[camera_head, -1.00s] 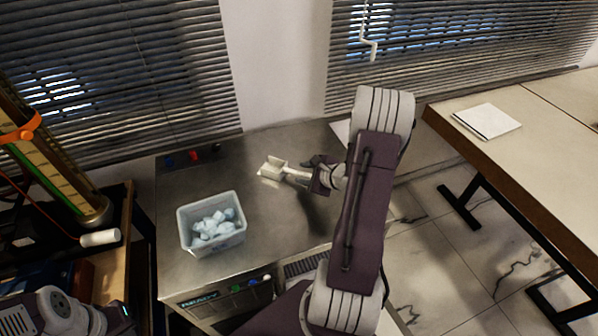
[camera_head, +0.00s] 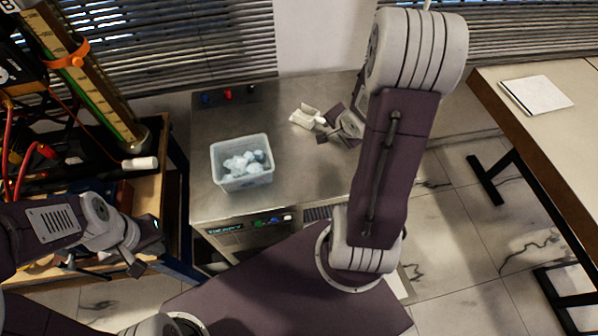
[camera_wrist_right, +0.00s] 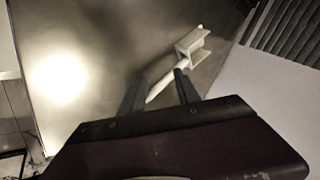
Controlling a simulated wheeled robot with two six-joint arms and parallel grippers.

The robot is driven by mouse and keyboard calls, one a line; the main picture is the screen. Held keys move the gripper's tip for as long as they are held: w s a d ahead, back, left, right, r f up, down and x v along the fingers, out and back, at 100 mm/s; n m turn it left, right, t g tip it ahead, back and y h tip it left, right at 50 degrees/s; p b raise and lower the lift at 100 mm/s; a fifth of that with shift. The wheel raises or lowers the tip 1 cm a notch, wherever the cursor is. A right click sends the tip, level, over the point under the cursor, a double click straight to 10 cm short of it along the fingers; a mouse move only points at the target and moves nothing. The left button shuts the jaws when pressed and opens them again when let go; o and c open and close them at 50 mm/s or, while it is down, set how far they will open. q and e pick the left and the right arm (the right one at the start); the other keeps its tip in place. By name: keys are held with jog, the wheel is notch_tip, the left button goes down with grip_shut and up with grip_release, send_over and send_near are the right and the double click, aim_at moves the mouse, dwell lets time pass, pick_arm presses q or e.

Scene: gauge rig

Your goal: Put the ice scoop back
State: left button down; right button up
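The pale ice scoop (camera_head: 304,116) lies on the steel counter (camera_head: 215,125), to the right of and behind the ice bin (camera_head: 242,178). The translucent bin holds several pale blue ice lumps (camera_head: 243,162). My right gripper (camera_head: 332,122) is at the scoop's handle end. In the right wrist view its two dark fingers (camera_wrist_right: 160,92) stand apart, with the scoop's handle running between them and the scoop's head (camera_wrist_right: 194,43) beyond. A gap shows beside the handle. My left gripper (camera_head: 147,247) is at the lower left, empty, its fingers apart, away from the counter.
A cart with a tall gauge (camera_head: 95,85), red cables and a white cylinder (camera_head: 140,163) stands on the left. Coloured buttons (camera_head: 228,95) sit at the counter's back. A table with white paper (camera_head: 536,95) is on the right. The counter's middle is clear.

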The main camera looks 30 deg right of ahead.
jog(key=s+a+n+g+y, duration=0.1)
jog(key=s+a+n+g, duration=0.1)
jog(key=s+a+n, duration=0.3)
jog(key=s+a+r+n+g+y, duration=0.1)
jog(key=s+a+n+g, duration=0.2)
jog(key=a+n, duration=0.7)
jog(key=s+a, duration=0.1)
jog(key=a, duration=0.2)
jog(key=shift+s+a+r, duration=0.15)
jog(key=shift+s+a, duration=0.15)
jog(key=shift+s, duration=0.1)
